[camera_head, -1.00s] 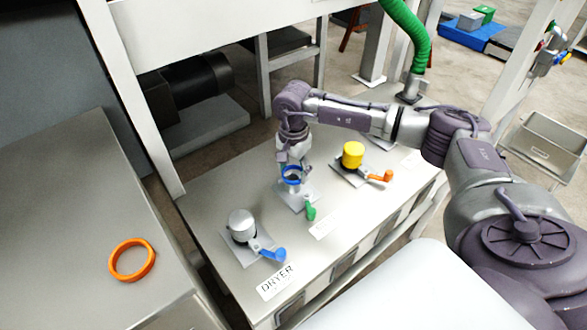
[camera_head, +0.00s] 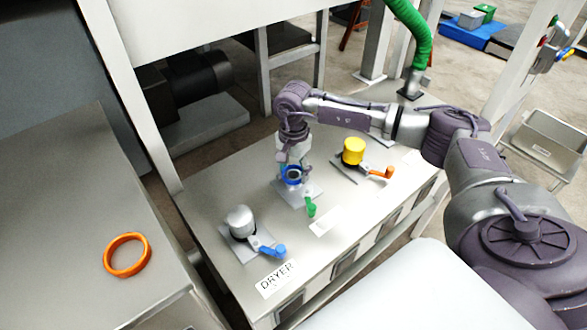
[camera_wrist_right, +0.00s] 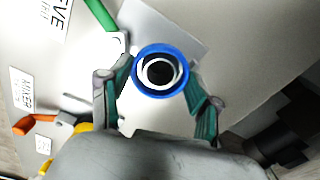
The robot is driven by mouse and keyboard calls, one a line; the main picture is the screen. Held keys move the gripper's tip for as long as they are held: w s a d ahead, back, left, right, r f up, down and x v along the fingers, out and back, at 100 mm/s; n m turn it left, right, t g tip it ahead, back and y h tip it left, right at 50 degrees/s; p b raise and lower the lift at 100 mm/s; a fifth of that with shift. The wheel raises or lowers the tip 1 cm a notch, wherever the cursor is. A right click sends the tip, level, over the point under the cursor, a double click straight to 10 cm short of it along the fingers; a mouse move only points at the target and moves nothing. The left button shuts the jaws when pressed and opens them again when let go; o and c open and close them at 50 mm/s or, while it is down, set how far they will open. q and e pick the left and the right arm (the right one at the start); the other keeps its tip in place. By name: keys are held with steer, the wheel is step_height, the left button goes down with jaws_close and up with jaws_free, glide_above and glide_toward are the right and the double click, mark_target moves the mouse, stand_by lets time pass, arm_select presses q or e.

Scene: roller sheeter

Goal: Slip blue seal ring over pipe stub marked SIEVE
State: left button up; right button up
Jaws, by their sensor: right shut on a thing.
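The blue seal ring (camera_head: 292,181) is at the top of the middle pipe stub, beside the green lever. My right gripper (camera_head: 291,166) points down and is shut on it. In the right wrist view the ring (camera_wrist_right: 160,94) sits between the two green-padded fingers of the gripper (camera_wrist_right: 160,82). The stub's pale rim and dark bore (camera_wrist_right: 160,72) show inside the ring, roughly centred. I cannot tell how far down the stub the ring sits. A partly cut-off label (camera_wrist_right: 62,18) reading "EVE" lies near the green lever (camera_wrist_right: 100,14). My left gripper is not in view.
The DRYER stub (camera_head: 239,222) with a blue lever stands at the near left. A yellow-capped stub (camera_head: 353,152) with an orange lever stands at the right. An orange ring (camera_head: 108,263) lies on the left table. A green hose (camera_head: 412,35) hangs behind.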

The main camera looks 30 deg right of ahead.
steer(key=shift+f, duration=0.1)
steer(key=o, duration=1)
step_height(320, 180, up, 12)
stand_by(0.6)
